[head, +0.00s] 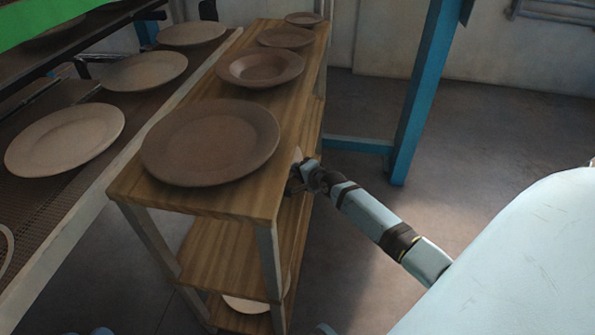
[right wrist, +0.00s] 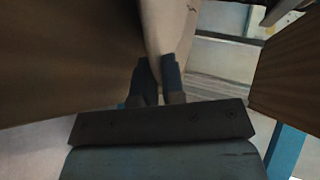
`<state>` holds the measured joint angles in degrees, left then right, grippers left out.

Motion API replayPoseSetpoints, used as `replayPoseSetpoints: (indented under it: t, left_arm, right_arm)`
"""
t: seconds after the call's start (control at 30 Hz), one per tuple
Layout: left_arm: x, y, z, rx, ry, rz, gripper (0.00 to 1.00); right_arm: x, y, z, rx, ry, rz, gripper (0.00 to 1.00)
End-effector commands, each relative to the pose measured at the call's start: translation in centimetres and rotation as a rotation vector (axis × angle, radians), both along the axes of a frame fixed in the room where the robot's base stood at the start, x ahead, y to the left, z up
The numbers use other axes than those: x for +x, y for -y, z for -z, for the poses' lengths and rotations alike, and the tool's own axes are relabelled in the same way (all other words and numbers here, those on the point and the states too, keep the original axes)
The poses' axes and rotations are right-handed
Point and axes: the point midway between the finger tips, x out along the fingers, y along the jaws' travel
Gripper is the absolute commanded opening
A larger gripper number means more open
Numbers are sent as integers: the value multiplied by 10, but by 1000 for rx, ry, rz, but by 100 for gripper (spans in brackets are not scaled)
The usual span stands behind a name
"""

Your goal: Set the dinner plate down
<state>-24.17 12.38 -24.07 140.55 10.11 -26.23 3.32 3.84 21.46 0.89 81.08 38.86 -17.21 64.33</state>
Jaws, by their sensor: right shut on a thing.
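My right gripper (head: 302,174) is at the right side of the wooden shelf unit (head: 215,203), just below its top board. It is shut on the rim of a pale dinner plate (head: 297,155), and only a sliver of the plate shows in the head view. In the right wrist view the plate (right wrist: 168,28) is seen nearly edge-on, rising from between the two dark fingers (right wrist: 158,85). The top board hides most of it, and I cannot tell whether it touches the shelf below. My left gripper is not in view.
Several brown plates stand in a row on the top board, the nearest a large one (head: 210,142). A pale plate (head: 255,303) lies on the lowest shelf. Paler plates (head: 65,139) lie on the mesh conveyor at left. A blue post (head: 425,95) stands behind; floor at right is clear.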

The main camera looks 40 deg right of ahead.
Motion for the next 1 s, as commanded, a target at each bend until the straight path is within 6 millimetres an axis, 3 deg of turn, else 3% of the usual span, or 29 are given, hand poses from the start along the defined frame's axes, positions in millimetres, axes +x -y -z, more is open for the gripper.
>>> replayPoseSetpoints:
  t: [0.07, 0.1, 0.2, 0.57, 1.0]
  left_arm:
    - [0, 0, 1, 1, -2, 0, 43]
    - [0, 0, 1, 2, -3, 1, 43]
    - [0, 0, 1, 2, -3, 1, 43]
    - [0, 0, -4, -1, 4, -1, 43]
    - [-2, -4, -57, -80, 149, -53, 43]
  right_arm:
    - [1, 0, -1, 1, 4, 1, 0]
    - [0, 0, 2, 0, 0, 0, 14]
    - [0, 0, 1, 0, 0, 0, 35]
    - [-5, 0, -3, 1, -1, 0, 35]
    - [-85, 2, -35, 1, -3, 1, 35]
